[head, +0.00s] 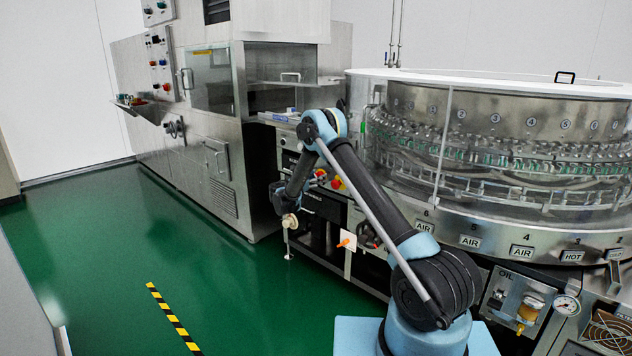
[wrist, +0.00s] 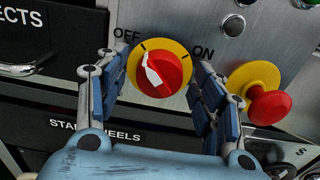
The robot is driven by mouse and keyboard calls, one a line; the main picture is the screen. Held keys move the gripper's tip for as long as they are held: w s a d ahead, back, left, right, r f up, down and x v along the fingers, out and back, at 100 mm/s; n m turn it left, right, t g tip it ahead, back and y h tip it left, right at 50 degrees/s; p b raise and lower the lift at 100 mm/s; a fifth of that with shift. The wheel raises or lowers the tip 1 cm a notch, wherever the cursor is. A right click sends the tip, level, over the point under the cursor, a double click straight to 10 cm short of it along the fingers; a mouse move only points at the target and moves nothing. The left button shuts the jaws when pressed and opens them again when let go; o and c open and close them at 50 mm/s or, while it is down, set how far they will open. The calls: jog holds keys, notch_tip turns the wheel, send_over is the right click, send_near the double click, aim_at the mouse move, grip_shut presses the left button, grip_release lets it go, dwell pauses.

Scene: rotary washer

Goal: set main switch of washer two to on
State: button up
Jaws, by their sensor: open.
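The main switch is a round red knob (wrist: 166,80) with a white pointer, on a yellow disc (wrist: 178,48). The words OFF and ON are at its upper left and upper right. The white pointer (wrist: 152,68) points up and slightly left, to the mark by OFF. My gripper (wrist: 159,64) is open, with one finger on each side of the knob. The picture does not clearly show contact. In the head view, small red and yellow controls show beside my arm, and my gripper is hard to make out.
A red mushroom button (wrist: 270,106) on a yellow base is close to the right finger. A green button (wrist: 314,10) is at the upper right. The round glass-walled washer (head: 500,150) fills the right; green floor (head: 90,270) is clear at left.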

jog(key=c, duration=1)
jog(key=shift+m, duration=0.3)
jog(key=shift+s+d+f+m, duration=0.1)
jog(key=shift+m, duration=2.8)
jog(key=shift+s+d+f+m, duration=0.1)
jog(key=shift+f+m, duration=0.05)
jog(key=shift+m, duration=2.75)
jog(key=shift+s+d+f+m, duration=0.1)
jog(key=shift+m, duration=2.8)
